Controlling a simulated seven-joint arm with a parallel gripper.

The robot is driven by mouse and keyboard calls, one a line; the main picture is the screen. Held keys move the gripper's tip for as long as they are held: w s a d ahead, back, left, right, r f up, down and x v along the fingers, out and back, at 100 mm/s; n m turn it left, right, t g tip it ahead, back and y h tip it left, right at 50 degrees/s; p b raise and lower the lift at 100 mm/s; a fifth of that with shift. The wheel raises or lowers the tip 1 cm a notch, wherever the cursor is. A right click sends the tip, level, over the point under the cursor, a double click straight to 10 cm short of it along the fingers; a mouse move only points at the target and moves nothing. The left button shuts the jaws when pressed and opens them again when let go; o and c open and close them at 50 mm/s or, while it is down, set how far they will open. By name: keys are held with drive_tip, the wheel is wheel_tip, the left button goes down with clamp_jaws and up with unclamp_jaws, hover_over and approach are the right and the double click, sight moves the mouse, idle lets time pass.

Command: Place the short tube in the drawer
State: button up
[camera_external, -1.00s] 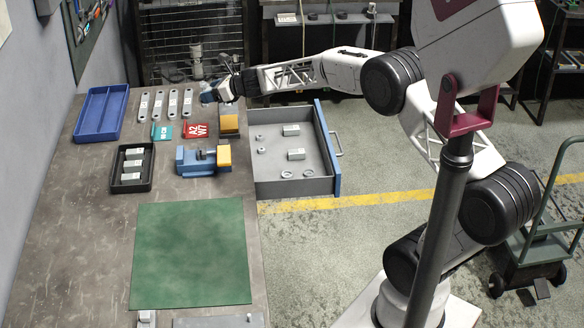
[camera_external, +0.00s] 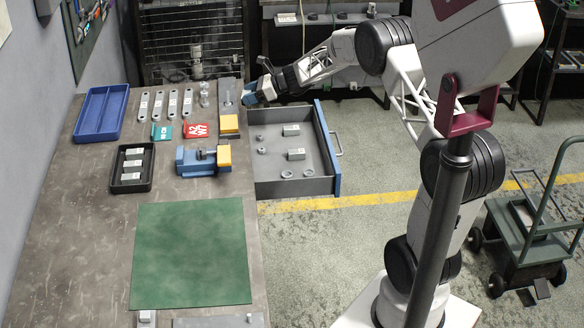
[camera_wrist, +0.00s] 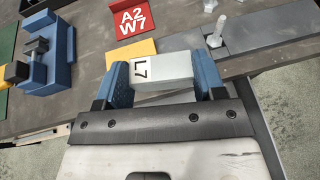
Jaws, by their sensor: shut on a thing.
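My gripper (camera_external: 252,97) is at the bench's right edge, beyond the far end of the drawer. In the external view the tube is too small or hidden to make out. The drawer (camera_external: 327,150) is pulled open on the bench's right side, with a grey inside and a blue front. Several grey metal parts lie in it, including two blocks (camera_external: 291,130), rings (camera_external: 287,175) and small nuts (camera_external: 260,138).
A red "A2 W7" sign (camera_external: 196,130), flat brackets (camera_external: 172,104), a blue tray (camera_external: 100,114) and a black bin (camera_external: 132,167) are farther left. A green mat (camera_external: 190,253) lies in front.

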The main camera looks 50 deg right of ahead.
drive_tip(key=s+d+f+n+g+y, duration=0.1)
drive_tip(key=s+d+f+n+y, duration=0.15)
drive_tip(key=s+d, duration=0.35)
hover_over(256, 170)
drive_tip(key=shift+m+h, duration=0.35)
drive_tip(key=shift+h, duration=0.1)
wheel_tip(256, 170, down, 15)
drive_tip(key=shift+f, duration=0.2)
drive_tip(key=shift+f, duration=0.1)
drive_tip(key=shift+d+f, duration=0.1)
drive_tip(key=shift+f, duration=1.25)
drive_tip(key=shift+f, duration=0.15)
drive_tip(key=o, duration=1)
